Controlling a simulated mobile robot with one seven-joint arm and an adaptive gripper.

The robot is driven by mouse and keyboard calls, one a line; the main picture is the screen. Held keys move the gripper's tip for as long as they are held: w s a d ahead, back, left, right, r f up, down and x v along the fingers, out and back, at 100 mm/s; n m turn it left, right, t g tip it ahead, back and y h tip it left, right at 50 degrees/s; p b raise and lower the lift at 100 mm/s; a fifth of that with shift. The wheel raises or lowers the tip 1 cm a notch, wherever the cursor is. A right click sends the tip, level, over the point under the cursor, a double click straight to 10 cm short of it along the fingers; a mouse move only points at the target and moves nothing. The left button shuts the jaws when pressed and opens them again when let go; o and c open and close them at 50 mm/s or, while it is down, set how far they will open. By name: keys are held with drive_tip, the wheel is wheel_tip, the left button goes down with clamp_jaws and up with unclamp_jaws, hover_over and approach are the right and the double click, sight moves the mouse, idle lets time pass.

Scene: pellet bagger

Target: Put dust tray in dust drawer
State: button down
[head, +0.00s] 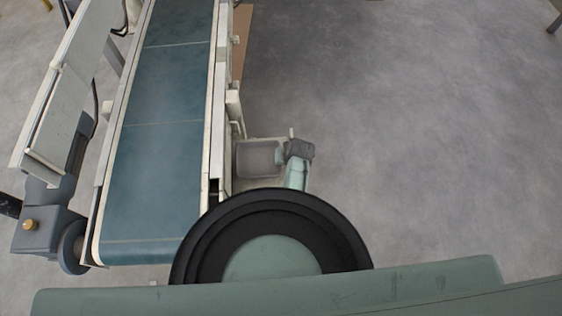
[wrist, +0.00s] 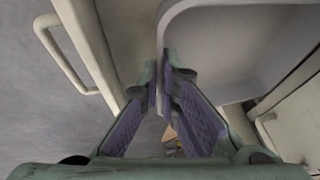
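A pale grey dust tray (wrist: 240,50) with rounded corners fills the upper right of the wrist view. Its thin near wall runs between the fingertips of my gripper (wrist: 165,80), which look shut on it. In the head view, the tray (head: 257,160) shows small beside the conveyor, with my gripper (head: 280,156) at its right side. A cream panel with a bar handle (wrist: 65,55), apparently the front of the pulled-out dust drawer (wrist: 98,40), lies just left of the tray. In the head view, the drawer (head: 268,139) shows around the tray. I cannot tell whether the tray rests on its bottom.
A blue-green conveyor belt (head: 160,150) with cream side rails runs up the left of the head view. A grey motor unit (head: 45,230) is at its lower left. Another cream panel with a handle (wrist: 265,130) is at the right of the wrist view. The floor (head: 420,130) to the right is clear.

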drive_tip(key=shift+f, duration=1.35)
drive_tip(key=shift+f, duration=0.2)
drive_tip(key=c, duration=1.8)
unclamp_jaws()
drive_tip(key=shift+r, duration=0.3)
drive_tip(key=v, duration=1.2)
drive_tip(key=shift+f, duration=0.1)
